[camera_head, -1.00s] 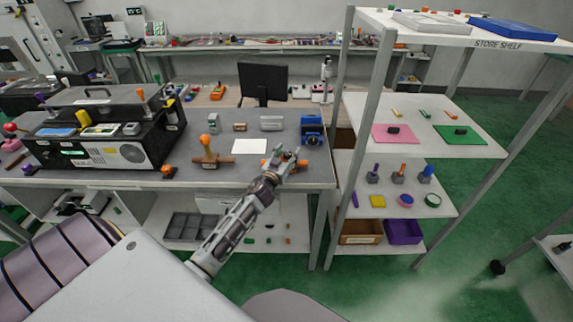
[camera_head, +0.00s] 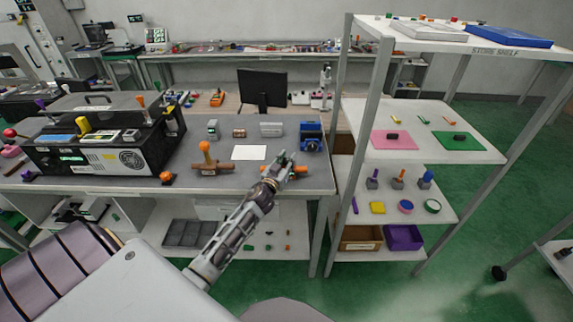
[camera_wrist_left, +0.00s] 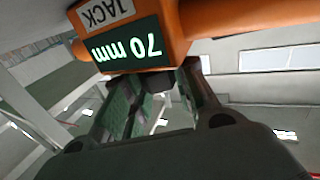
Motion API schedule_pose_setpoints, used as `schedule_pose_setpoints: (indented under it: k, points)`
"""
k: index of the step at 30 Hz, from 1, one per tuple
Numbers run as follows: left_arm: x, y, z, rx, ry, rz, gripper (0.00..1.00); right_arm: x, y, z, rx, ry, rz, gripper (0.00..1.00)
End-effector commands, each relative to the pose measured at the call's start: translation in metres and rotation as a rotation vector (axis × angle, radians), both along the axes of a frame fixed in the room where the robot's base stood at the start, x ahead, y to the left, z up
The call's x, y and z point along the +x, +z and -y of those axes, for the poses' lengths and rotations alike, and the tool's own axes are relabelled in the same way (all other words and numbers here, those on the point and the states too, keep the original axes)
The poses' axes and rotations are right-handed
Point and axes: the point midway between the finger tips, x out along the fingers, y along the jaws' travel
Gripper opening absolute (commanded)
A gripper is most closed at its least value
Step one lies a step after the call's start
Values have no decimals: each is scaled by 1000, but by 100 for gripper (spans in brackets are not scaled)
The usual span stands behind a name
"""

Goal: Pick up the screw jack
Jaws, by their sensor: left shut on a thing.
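The screw jack shows as small orange parts (camera_head: 299,170) on both sides of my left gripper (camera_head: 283,165), at the right front of the grey bench. In the left wrist view the orange jack (camera_wrist_left: 178,48) is large and close, with a "JACK" label and a "70 mm" display, both upside down. The fingers hide part of the jack. I cannot tell whether it touches the bench. My right gripper is not in view.
A white sheet (camera_head: 249,153) lies behind, and a blue device (camera_head: 311,136) stands at the back right. A black machine (camera_head: 105,140) fills the bench's left. The shelf post (camera_head: 357,120) rises to the right.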

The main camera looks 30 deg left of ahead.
Motion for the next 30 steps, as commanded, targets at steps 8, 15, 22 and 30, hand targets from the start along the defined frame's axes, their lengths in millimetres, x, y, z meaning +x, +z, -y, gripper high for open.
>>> schedule_pose_setpoints:
  k: [8, 15, 22, 30]
  points:
    - [0, 20, 0, 4, -1, 3, 0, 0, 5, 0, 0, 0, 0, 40]
    - [0, 50, 0, 4, -2, 3, 0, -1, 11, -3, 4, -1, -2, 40]
    - [0, 82, 0, 2, -1, 4, 0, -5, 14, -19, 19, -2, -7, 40]
    - [0, 99, 0, 0, -1, 2, 0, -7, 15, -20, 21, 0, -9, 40]
